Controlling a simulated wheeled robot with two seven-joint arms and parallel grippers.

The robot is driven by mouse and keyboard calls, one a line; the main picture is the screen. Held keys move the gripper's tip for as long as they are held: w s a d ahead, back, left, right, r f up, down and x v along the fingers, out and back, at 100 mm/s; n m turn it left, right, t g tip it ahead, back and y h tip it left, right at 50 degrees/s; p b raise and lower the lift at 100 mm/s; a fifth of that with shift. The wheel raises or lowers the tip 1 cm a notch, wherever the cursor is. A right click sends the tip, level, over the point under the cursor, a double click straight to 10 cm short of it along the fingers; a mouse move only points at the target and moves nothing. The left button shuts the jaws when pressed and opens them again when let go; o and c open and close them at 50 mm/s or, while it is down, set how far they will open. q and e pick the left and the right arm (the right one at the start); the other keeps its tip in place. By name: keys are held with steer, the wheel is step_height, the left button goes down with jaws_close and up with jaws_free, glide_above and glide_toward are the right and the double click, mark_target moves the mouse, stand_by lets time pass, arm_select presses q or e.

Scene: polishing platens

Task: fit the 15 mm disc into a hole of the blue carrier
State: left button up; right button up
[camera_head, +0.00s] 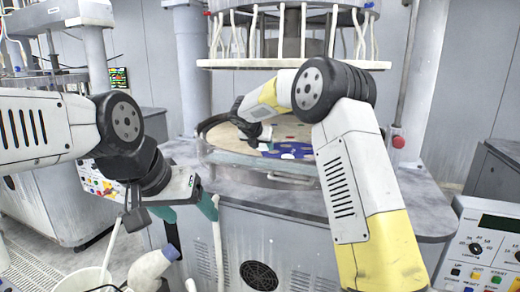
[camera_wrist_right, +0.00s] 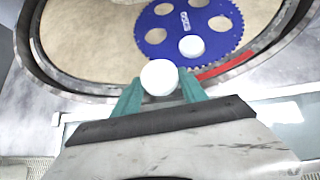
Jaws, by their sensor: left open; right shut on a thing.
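The blue toothed carrier (camera_wrist_right: 180,22) lies on the beige platen and has several round holes; it also shows in the head view (camera_head: 301,148). One white disc (camera_wrist_right: 191,46) sits at the carrier's near hole position. My right gripper (camera_wrist_right: 160,90) is shut on another white disc (camera_wrist_right: 160,77), held between its teal fingertips on the near side of the carrier, above the platen's rim. In the head view my right gripper is small and the held disc is hard to make out. My left gripper (camera_head: 187,212) is open and empty, left of the machine's front.
The beige platen (camera_wrist_right: 85,40) has a raised dark and metal rim (camera_wrist_right: 60,85) around it. A red strip (camera_wrist_right: 225,66) lies along the rim near the carrier. A white container (camera_head: 85,280) stands below my left gripper.

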glide_toward(274, 152)
steer(key=w+r, duration=0.1)
steer(key=r, duration=0.2)
steer(key=shift+w+d, duration=0.25)
steer(key=shift+w, duration=0.15)
steer(key=shift+s+f+x, duration=0.1)
steer(key=shift+f+x, duration=0.05)
steer(key=shift+x, duration=0.95)
steer(key=shift+s+f+x, duration=0.15)
steer(key=shift+x, duration=1)
steer(key=shift+f, duration=1.5)
steer(key=shift+s+a+f, duration=0.1)
steer(key=shift+f, duration=0.1)
